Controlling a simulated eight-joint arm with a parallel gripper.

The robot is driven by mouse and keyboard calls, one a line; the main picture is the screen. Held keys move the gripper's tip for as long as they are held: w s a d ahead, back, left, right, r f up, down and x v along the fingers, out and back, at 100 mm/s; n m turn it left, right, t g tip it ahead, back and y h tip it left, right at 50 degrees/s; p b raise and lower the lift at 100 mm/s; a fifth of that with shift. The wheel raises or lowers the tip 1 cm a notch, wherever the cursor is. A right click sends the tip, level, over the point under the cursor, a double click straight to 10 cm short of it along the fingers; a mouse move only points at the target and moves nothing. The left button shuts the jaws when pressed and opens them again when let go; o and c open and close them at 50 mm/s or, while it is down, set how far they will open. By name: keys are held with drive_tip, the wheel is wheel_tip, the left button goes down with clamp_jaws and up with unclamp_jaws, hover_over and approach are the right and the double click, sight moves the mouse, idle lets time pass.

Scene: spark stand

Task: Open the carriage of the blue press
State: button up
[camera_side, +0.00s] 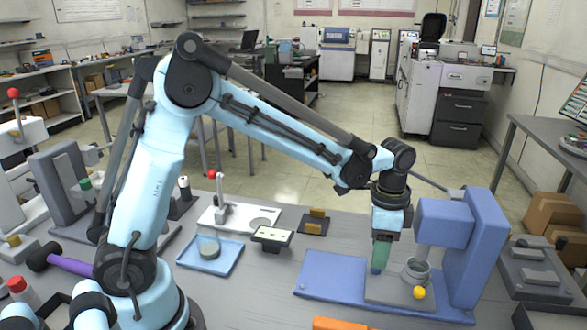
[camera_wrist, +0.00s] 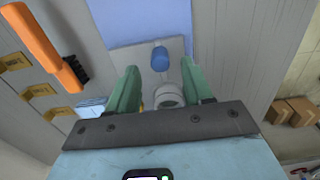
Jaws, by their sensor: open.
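The blue press (camera_side: 480,250) stands at the right, with its head (camera_side: 443,222) over a flat blue base (camera_side: 335,278). Its grey carriage plate (camera_side: 390,296) lies on the base, partly under the head. A short blue post (camera_wrist: 160,58) stands on the plate in the wrist view, beyond the cup (camera_wrist: 168,95). My gripper (camera_side: 378,268) points down over the plate's left part. In the wrist view its green fingers (camera_wrist: 158,76) are open, with the post just ahead of the gap; contact cannot be told.
A blue tray (camera_side: 222,262) with a round grey piece and a small dark stand (camera_side: 272,237) sit left of the press. An orange object (camera_side: 338,324) lies at the front edge. A grey fixture (camera_side: 540,270) stands right of the press.

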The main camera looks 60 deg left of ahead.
sight(400, 278)
drive_tip(key=shift+f, duration=1.9)
clamp_jaws()
